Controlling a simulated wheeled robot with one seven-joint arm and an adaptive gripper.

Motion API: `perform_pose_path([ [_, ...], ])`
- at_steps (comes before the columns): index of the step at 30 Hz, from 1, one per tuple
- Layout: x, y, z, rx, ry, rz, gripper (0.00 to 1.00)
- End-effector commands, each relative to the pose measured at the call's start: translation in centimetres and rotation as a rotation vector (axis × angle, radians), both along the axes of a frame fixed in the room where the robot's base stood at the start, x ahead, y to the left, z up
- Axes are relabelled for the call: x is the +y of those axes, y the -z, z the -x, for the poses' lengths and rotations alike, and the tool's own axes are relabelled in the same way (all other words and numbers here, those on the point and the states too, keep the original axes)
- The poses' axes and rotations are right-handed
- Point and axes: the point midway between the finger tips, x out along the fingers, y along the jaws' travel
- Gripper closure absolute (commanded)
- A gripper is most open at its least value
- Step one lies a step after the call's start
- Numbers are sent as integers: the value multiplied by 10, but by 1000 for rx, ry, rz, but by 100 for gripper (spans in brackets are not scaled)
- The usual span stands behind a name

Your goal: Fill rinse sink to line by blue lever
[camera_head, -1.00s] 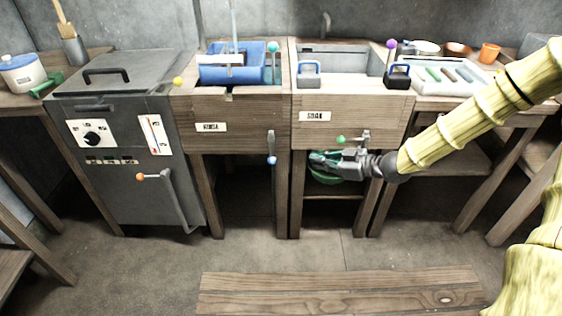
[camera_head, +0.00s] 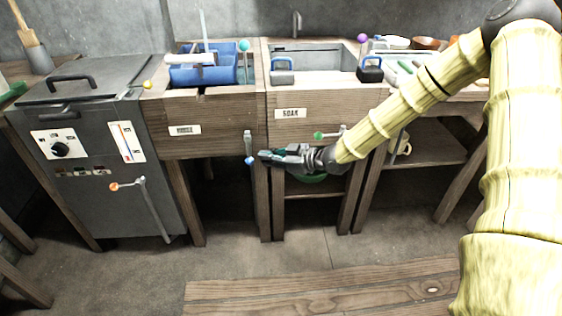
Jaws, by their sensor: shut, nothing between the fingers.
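The rinse sink (camera_head: 210,109) is the wooden-fronted basin left of centre, with a small white label whose print is blurred. A blue rack or tub (camera_head: 205,66) sits in its top and hides the inside, so no water level or line shows. The blue lever (camera_head: 249,147) is a grey handle with a blue ball at its lower end, hanging at the sink's lower right front. My gripper (camera_head: 264,156) is shut and empty, pointing left, with its tips just right of the blue ball. I cannot tell whether they touch.
The basin labelled SOAK (camera_head: 325,112) stands to the right, with a green-knobbed lever (camera_head: 319,136) just above my gripper. A teal-balled rod (camera_head: 244,46) rises behind the rinse sink. A wooden plank (camera_head: 300,290) lies in front.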

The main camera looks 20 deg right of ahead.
Motion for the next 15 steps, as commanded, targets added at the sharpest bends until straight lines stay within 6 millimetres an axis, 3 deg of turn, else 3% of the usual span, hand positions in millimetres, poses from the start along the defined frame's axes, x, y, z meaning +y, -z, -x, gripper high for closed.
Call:
perform_pose_path([
  [6,17,10,-18,0,0,1,100],
  [15,24,11,-25,-1,0,1,100],
])
